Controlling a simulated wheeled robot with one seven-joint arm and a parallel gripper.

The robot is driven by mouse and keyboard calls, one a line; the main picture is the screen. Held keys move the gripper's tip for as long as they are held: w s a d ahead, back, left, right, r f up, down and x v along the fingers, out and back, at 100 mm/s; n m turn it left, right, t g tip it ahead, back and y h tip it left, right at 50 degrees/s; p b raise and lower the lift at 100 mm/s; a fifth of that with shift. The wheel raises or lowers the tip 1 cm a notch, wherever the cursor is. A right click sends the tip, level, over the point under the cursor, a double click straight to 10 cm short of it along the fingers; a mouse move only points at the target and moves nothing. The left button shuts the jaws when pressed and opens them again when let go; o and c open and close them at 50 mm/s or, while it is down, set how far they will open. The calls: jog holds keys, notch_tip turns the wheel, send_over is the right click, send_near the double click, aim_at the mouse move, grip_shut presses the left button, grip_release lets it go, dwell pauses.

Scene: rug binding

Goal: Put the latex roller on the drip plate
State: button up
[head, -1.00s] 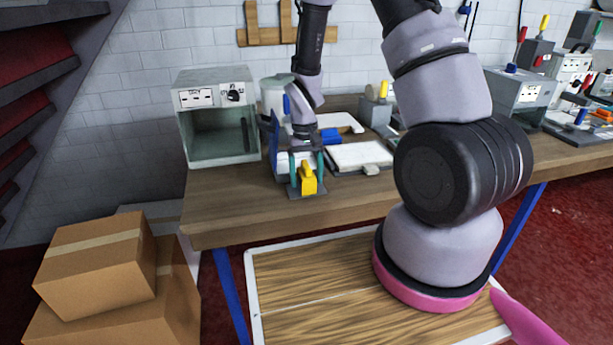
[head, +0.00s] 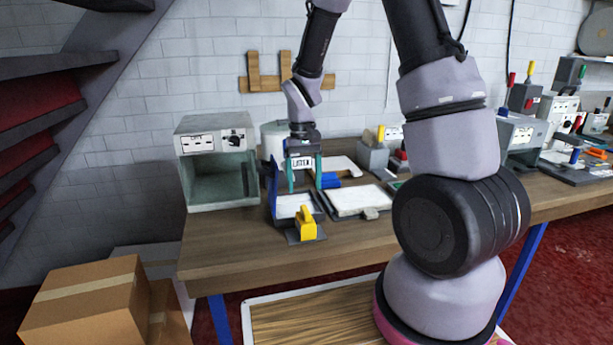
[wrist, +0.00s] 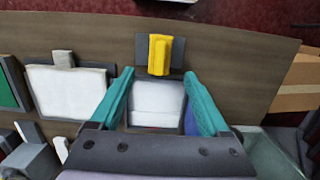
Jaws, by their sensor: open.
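A yellow block-shaped tool (head: 307,222), which looks like the latex roller, rests on a small dark grey plate (head: 321,234), likely the drip plate, near the table's front edge. In the wrist view the yellow tool (wrist: 159,54) stands on the dark plate (wrist: 142,54), beyond my fingertips. My gripper (head: 305,188) is open and empty, pointing down. Its teal fingers are spread over the white-floored tray (head: 293,206) marked LATEX, just behind the plate. That tray (wrist: 157,103) shows between the fingers in the wrist view.
A white pad in a dark frame (head: 358,200) lies right of the tray. A grey open-fronted cabinet (head: 215,165) and a pale round container (head: 274,140) stand left and behind. Cardboard boxes (head: 85,300) sit on the floor. The table front left is clear.

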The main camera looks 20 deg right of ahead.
jog(key=s+d+r+m+t+y, duration=0.1)
jog(key=s+d+r+t, duration=0.15)
jog(key=r, duration=0.65)
jog(key=s+d+r+m+t, duration=0.1)
jog(key=s+r+t, duration=0.15)
jog(key=r, duration=0.65)
jog(key=s+d+r+m+t+y, duration=0.1)
jog(key=s+d+r+m+t, duration=0.1)
jog(key=s+r, duration=0.7)
jog(key=s+t, duration=0.1)
jog(key=s, duration=0.1)
jog(key=shift+s+d+r+t, duration=0.15)
jog(key=shift+s+r+t, duration=0.15)
jog(key=shift+s+r, duration=0.05)
